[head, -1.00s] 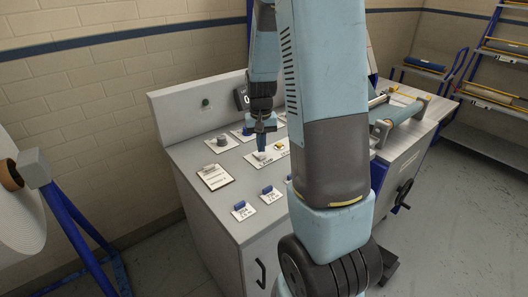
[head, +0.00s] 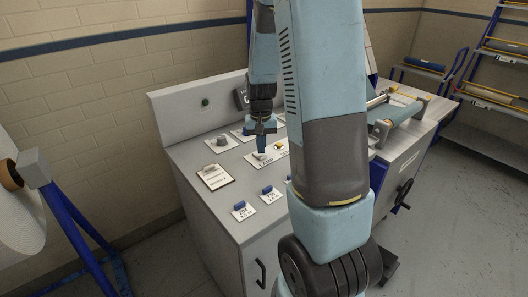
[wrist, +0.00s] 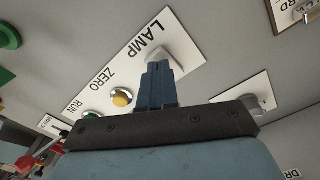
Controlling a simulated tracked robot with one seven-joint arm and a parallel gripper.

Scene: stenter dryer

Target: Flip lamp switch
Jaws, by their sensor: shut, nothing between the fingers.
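The lamp switch is a small pale rocker or lever (wrist: 179,47) on a white plate marked LAMP (wrist: 146,40). In the wrist view, my gripper (wrist: 162,66) has its blue fingers together and empty, with the tips overlapping the switch and hiding part of it. In the head view, my gripper (head: 262,149) points down onto the control desk, its tips right at the switch (head: 261,156). I cannot tell whether they touch it or which way the switch is set.
A yellow ZERO button (wrist: 122,97) and a green RUN button (wrist: 92,115) share the plate. A clipboard (head: 213,177) and blue switches (head: 239,205) are on the desk (head: 190,157).

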